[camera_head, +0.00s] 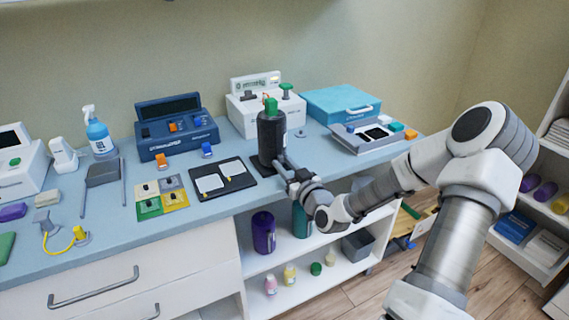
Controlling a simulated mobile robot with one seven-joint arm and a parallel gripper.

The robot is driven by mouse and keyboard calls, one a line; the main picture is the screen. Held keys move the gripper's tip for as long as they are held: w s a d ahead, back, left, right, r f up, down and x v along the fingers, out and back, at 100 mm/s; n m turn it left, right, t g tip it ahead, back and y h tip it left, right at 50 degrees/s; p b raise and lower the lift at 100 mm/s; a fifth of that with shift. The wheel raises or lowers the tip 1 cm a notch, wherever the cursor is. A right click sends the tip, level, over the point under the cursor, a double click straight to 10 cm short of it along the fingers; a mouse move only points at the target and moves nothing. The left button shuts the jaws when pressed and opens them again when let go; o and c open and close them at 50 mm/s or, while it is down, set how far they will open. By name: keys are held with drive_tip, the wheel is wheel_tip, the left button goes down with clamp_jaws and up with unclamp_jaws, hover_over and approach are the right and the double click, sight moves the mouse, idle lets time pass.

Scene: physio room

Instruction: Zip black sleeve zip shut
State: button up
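A black, upright, bottle-shaped sleeve (271,137) stands on the blue counter, with a green piece (270,104) at its top. A small grey part shows low on its right side, close to my fingers; I cannot make out the zip or its slider clearly. My gripper (286,168) is at the lower right of the sleeve, reaching in from the right. Its fingers are very near or touching the sleeve. They are too small and too overlapped to tell whether they are open or shut on anything.
Behind the sleeve stands a white device (240,118). A blue case (340,103) and a grey tray (366,136) are to the right. A black board (232,183) with white cards lies left of the sleeve. Open shelves (337,246) with bottles are below the counter.

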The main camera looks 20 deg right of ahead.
drive_tip(key=shift+o, duration=1)
drive_tip(key=shift+r, duration=0.1)
drive_tip(key=s+p, duration=0.7)
drive_tip(key=s, duration=1)
drive_tip(key=shift+s+d+p, duration=0.15)
drive_tip(key=shift+d+p, duration=0.15)
